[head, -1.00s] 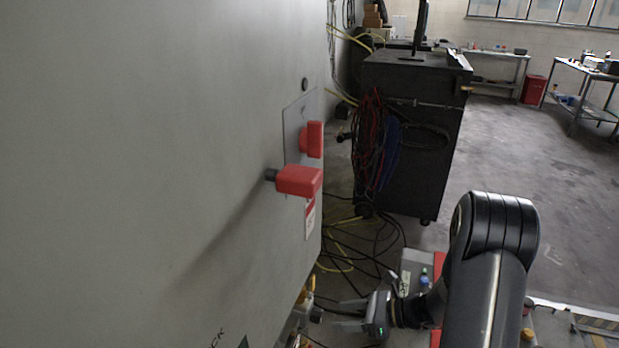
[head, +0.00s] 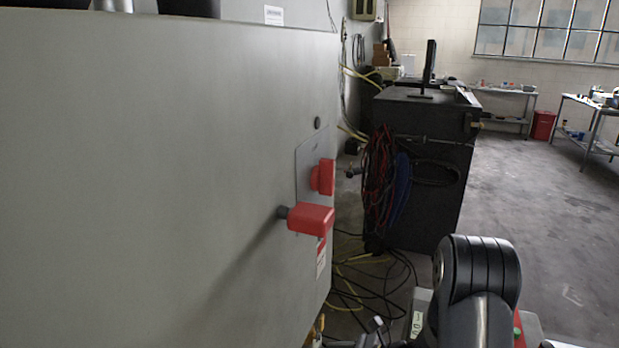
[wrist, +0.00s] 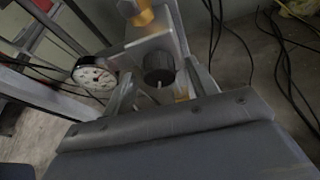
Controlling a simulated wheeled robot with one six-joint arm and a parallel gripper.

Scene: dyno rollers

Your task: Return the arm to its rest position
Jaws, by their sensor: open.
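My arm (head: 478,275) reaches down along the lower right of the head view. Only a little of my gripper (head: 362,336) shows at the bottom edge there, low beside the grey cabinet. In the wrist view my gripper (wrist: 160,82) is open, with its two fingers apart. A black round knob (wrist: 158,68) on a metal bracket (wrist: 135,52) shows between and beyond the fingers. I cannot tell how far away it is, but nothing appears held.
The large grey cabinet (head: 150,180) fills the left, with a red handle (head: 311,219) and red knob (head: 323,177) sticking out. A black cart (head: 425,165) stands behind; cables (head: 375,280) lie on the floor. A dial gauge (wrist: 95,76) is near my gripper. Floor at right is open.

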